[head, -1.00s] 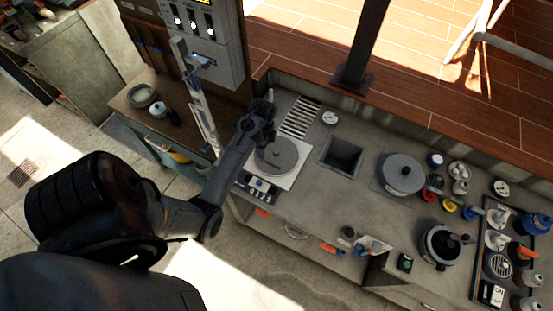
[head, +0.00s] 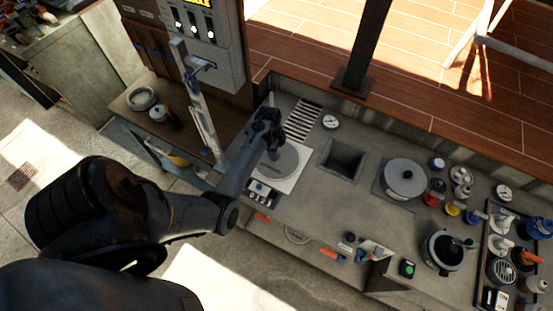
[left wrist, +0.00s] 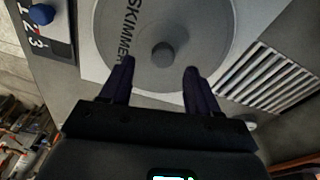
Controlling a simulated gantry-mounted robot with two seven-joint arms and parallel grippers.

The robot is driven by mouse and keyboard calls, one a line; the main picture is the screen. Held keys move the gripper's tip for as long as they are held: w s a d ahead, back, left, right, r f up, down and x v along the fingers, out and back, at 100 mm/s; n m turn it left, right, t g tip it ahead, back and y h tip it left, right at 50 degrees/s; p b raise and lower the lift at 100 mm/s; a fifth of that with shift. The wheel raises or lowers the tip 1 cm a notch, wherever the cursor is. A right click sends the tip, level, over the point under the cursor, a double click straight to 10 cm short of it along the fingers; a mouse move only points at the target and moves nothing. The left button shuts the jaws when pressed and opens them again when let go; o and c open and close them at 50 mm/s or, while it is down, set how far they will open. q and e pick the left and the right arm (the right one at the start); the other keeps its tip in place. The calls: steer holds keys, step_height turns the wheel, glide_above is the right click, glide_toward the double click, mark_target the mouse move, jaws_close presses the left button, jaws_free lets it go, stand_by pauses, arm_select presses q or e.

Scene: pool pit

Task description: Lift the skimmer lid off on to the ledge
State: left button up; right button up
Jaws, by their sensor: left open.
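The skimmer lid (head: 289,163) is a grey round disc in a pale square plate (head: 298,177) on the grey counter. In the left wrist view the lid (left wrist: 205,30) shows the word SKIMMER and a round dark knob (left wrist: 162,54) at its middle. My left gripper (head: 272,153) is over the lid, pointing down. In the left wrist view its open fingers (left wrist: 158,68) stand on either side of the knob's near edge, with gaps showing. I cannot tell the height left above the knob. My right gripper is not in view.
A slotted grate (head: 303,119) and a gauge (head: 330,121) lie behind the lid. A square opening (head: 344,159) and a lidded pot (head: 404,178) are to the right. A small 1-2-3 panel (head: 262,193) is in front. A tall post (head: 201,110) stands to the left.

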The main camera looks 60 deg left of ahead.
arm_select(q)
steer(key=shift+w+a+f, duration=0.1)
steer(key=shift+f, duration=1.7)
jaws_close()
